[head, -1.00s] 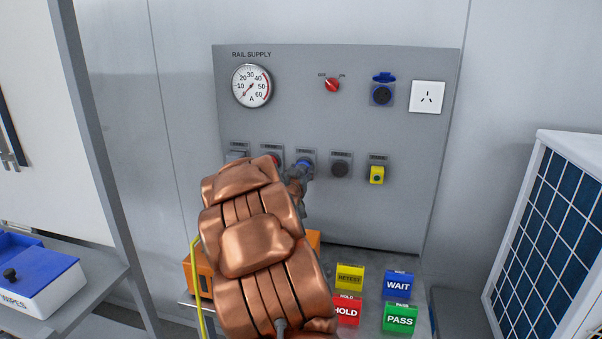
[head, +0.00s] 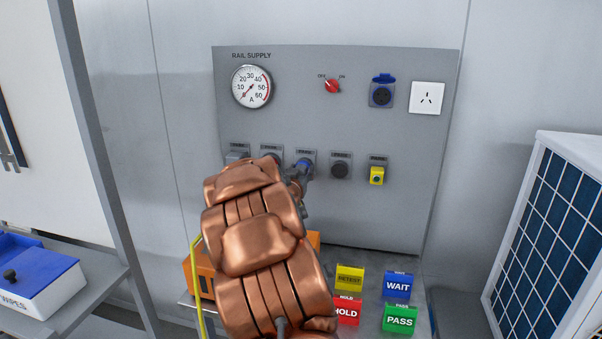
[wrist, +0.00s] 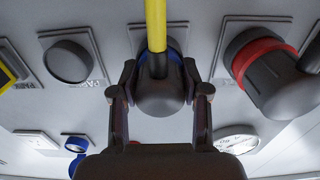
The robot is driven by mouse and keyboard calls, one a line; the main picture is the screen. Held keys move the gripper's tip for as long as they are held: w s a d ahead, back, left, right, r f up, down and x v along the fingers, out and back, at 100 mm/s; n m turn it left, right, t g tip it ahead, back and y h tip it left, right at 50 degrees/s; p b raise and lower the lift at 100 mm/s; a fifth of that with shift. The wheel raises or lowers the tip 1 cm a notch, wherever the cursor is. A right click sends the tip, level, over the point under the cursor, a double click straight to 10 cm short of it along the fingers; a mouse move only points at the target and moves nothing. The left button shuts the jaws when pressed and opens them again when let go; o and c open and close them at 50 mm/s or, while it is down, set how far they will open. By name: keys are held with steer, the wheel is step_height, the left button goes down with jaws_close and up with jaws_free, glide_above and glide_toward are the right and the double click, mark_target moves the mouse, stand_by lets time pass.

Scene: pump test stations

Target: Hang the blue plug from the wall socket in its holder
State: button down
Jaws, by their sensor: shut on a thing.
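The blue plug (wrist: 162,98) has a dark grey body, a blue ring and a yellow cable. In the wrist view my gripper (wrist: 159,82) is shut on it, one finger on each side. The plug is at the middle holder of the panel's lower row, its blue part (head: 305,163) showing in the head view. Its front faces the holder; I cannot tell how deeply it is seated. My gripper (head: 299,181) is partly hidden by my copper-coloured arm. The wall socket (head: 381,94) at the panel's upper right is empty, its blue lid raised.
A plug with a red ring (wrist: 262,66) sits in the neighbouring holder, close to my gripper. On the other side is a dark round holder (head: 340,166), then a yellow one (head: 377,175). Coloured sign blocks (head: 398,285) and an orange box (head: 190,275) stand below.

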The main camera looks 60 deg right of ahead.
steer(key=shift+c, duration=2.4)
jaws_free()
steer(key=v, duration=1.2)
